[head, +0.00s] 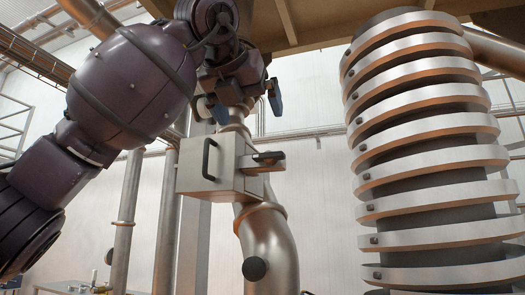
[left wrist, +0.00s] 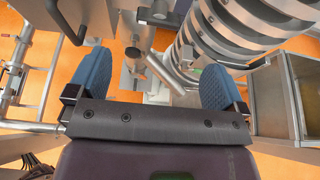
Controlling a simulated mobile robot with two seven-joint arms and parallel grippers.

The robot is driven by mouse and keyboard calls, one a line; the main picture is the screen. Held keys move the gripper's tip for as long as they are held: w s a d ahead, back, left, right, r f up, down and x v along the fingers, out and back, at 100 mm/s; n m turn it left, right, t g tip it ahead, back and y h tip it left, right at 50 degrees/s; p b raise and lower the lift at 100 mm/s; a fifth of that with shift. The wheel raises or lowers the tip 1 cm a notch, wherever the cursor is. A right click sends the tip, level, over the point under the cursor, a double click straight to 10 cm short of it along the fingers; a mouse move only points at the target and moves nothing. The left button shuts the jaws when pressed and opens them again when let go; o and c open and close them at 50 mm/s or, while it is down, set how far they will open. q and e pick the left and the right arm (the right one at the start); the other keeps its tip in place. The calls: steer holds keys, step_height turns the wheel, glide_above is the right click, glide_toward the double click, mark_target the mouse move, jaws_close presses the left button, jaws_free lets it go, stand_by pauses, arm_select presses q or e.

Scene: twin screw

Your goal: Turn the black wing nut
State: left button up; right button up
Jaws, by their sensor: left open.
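A black wing-shaped piece (head: 268,156), which looks like the wing nut, sticks out from the right side of a grey metal box (head: 222,177) in the head view. My left gripper (head: 247,104) is above the box and apart from the black piece, with its blue fingers pointing down. In the left wrist view the two blue finger pads of my left gripper (left wrist: 154,70) stand wide apart with nothing held between them. I cannot make out the wing nut for certain in the left wrist view. My right gripper is in neither view.
A black handle (head: 208,158) is on the box's front. A pipe (head: 270,245) with a black round knob (head: 255,269) runs below it. A large ribbed column (head: 430,150) stands close on the right. A beam (head: 288,22) crosses overhead.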

mark_target(267, 153)
arm_select(q)
steer(key=p+x, duration=0.2)
steer(key=x, duration=0.7)
steer(key=shift+w+p, duration=0.35)
steer(key=shift+w, duration=0.05)
steer(key=shift+w+d+f, duration=0.1)
steer(key=shift+w+f, duration=0.2)
steer(key=shift+w, duration=0.15)
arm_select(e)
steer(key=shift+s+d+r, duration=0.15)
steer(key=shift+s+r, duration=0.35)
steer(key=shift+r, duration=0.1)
arm_select(q)
steer(key=c, duration=0.9)
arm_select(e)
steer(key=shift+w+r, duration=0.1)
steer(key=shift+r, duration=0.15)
